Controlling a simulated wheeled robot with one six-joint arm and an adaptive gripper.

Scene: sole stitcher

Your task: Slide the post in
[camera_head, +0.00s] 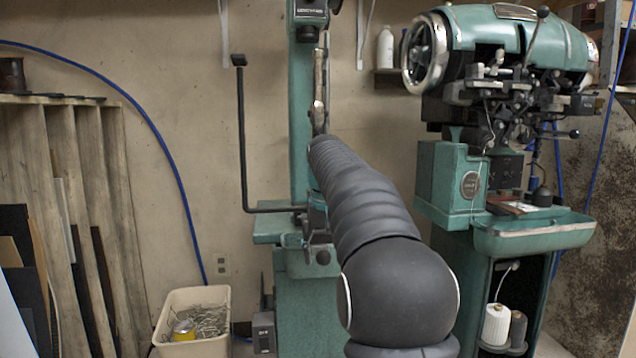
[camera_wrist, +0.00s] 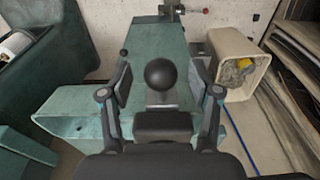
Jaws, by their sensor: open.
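The green sole stitcher's column (camera_head: 303,130) stands in the middle of the head view. A black L-shaped bar (camera_head: 242,140) rises beside it on the left and joins it low down. In the wrist view a round black knob (camera_wrist: 160,74) sits above a green surface (camera_wrist: 145,45). My gripper (camera_wrist: 160,84) is open, with one finger on each side of the knob and visible gaps between. Nothing is held. I cannot tell which part is the post. My arm hides my gripper in the head view.
A larger green machine (camera_head: 500,45) with a tray (camera_head: 535,232) stands at right. A beige bin (camera_head: 170,312) of metal bits is at lower left, also in the wrist view (camera_wrist: 222,45). Wooden boards (camera_head: 85,170) line the left wall. Blue hoses hang on the wall.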

